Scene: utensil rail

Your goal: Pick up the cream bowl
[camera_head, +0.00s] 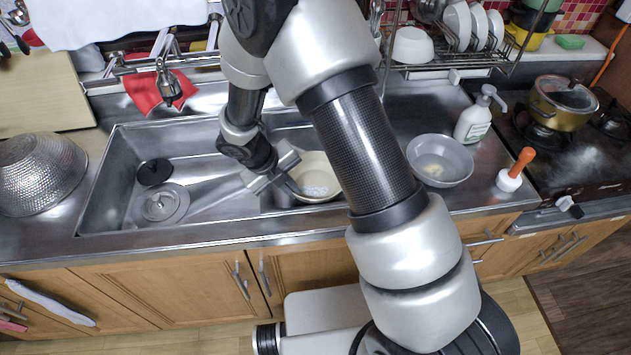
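The cream bowl (325,171) sits at the right part of the steel sink, with something whitish in its bottom. My arm passes in front of its right side and hides part of it. My gripper (291,187) is at the bowl's left rim, with its fingertips pointing toward the bowl. The fingertips are small and partly hidden, so I cannot tell whether they are apart or closed on the rim.
A metal bowl (440,160), a white soap bottle (473,122) and an orange-handled tool (516,170) stand right of the sink. A colander (40,175) is at the left. The faucet (168,80) and dish rack (462,50) are behind.

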